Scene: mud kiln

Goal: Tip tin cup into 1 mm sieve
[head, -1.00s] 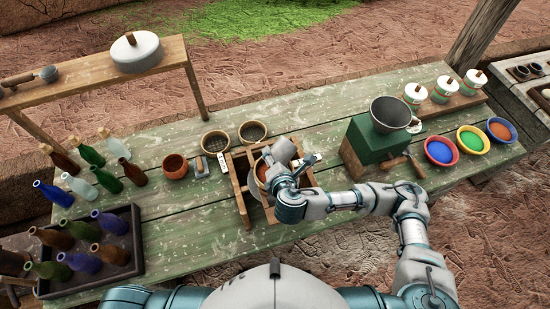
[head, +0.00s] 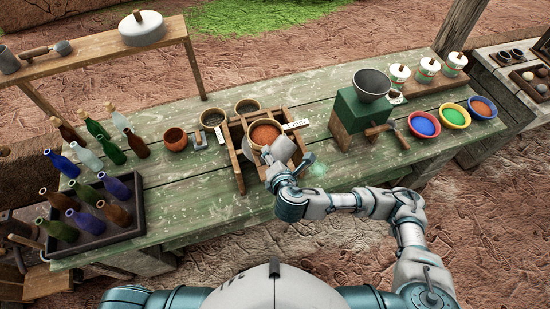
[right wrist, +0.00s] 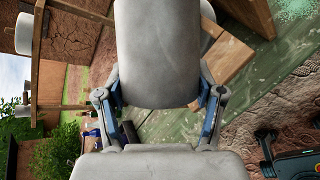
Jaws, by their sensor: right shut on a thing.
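My right gripper (head: 278,169) is shut on the grey tin cup (head: 283,149), beside the near right edge of a round sieve (head: 252,143). The cup is tilted, and its inside is hidden. Reddish-brown powder (head: 265,134) shows inside the sieve, which sits on a wooden frame (head: 236,166). In the right wrist view, the cup (right wrist: 158,50) fills the space between the fingers of my right gripper (right wrist: 158,98). My left gripper is out of view.
Two round sieves (head: 213,118) and a terracotta pot (head: 176,139) stand left of the frame. A green block (head: 360,119) bears a grey funnel-like bowl (head: 371,83) at right. Bottles (head: 115,188) crowd the left.

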